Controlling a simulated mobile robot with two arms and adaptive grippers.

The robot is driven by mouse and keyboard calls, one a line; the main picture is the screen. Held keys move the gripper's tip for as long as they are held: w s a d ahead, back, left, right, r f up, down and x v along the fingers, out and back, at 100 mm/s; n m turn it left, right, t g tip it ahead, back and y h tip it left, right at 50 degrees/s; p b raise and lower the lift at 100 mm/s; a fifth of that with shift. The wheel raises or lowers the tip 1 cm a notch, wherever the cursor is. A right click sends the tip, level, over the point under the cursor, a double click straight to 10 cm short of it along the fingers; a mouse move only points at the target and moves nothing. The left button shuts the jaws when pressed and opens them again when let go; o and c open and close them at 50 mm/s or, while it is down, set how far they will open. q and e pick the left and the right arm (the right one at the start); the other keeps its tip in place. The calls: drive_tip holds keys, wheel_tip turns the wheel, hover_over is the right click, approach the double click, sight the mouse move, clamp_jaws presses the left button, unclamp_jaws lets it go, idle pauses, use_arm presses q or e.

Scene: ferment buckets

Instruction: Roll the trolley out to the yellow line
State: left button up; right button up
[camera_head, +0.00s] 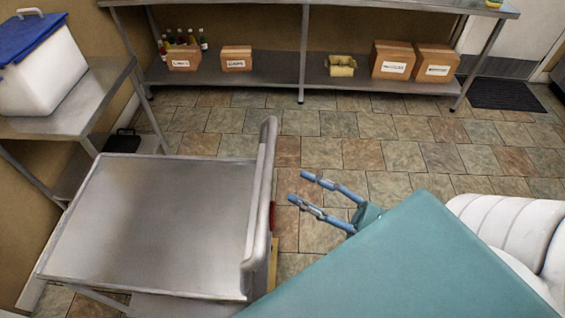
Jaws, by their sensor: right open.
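The trolley (160,225) stands at the left with a bare grey metal top. Its pale upright push handle (262,190) rises along the right side of the top. My right gripper (297,186) is open and empty, just right of the handle, its two blue fingers pointing left toward it. A gap of floor shows between the fingertips and the handle. A small yellow strip (273,262) shows low beside the handle; I cannot tell whether it is the yellow line. My left gripper is not in view.
A side table (75,100) with a white, blue-lidded bucket (40,65) stands left, close behind the trolley. A long metal rack (300,68) with boxes and bottles lines the back wall. A dark mat (503,94) lies back right. The tiled floor between is clear.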

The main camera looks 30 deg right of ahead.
drive_tip(key=shift+v, duration=1.45)
